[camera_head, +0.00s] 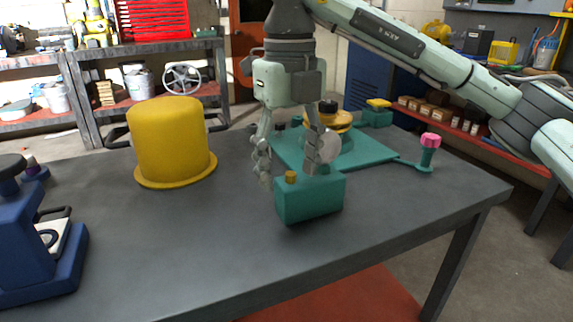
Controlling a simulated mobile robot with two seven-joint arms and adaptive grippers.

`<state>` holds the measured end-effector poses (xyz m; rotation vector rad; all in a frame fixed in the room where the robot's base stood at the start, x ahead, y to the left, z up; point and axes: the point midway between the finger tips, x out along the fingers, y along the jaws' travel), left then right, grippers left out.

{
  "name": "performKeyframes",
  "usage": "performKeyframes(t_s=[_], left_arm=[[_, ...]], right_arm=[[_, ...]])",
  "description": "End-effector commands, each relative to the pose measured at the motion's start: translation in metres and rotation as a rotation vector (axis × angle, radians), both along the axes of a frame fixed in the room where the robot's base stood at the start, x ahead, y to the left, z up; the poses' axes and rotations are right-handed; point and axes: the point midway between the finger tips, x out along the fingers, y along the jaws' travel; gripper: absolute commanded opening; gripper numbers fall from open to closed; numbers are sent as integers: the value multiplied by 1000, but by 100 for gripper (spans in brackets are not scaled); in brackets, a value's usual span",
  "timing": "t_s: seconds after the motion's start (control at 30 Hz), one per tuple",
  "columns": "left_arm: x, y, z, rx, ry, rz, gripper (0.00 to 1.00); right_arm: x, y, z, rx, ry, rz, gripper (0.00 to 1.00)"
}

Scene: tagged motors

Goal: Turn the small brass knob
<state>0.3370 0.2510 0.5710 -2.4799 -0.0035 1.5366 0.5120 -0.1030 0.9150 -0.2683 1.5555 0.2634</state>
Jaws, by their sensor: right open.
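A small brass knob (291,176) sits on top of a teal box (310,203) near the middle of the table. My right gripper (292,172) points down from above, its two fingers spread open around the knob's area. One finger is to the left of the knob and the other to the right and a little behind in the picture. I cannot tell whether either finger touches the knob. My left gripper does not show.
A teal base plate (372,152) with a round yellow part lies behind the box. A pink-topped post (430,142) stands at its right. A yellow cylinder (168,142) stands left, a blue machine (32,240) far left. The table's front (190,270) is clear.

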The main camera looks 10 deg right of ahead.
Motion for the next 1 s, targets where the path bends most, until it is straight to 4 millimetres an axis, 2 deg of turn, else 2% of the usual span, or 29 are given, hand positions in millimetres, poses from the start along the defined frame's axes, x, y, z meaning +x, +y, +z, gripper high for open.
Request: performKeyframes(t_s=[0.17, 0.27, 0.53, 0.67, 0.83, 0.87, 1.0], left_arm=[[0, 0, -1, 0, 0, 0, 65], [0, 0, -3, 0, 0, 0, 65], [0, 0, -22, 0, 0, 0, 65], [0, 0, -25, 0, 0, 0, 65], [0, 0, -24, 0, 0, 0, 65], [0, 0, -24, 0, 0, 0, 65], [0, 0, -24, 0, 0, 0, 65]], right_arm=[[0, 5, 0, 2, -1, -143, 59], [0, 5, -3, 2, 0, -151, 59], [0, 5, -28, 3, 0, -147, 59], [-1, 6, -33, 2, 1, -146, 59], [-1, 6, -34, 3, 5, -144, 65], [-1, 6, -34, 3, 6, -144, 74], [-2, 7, -34, 3, 6, -143, 57]])
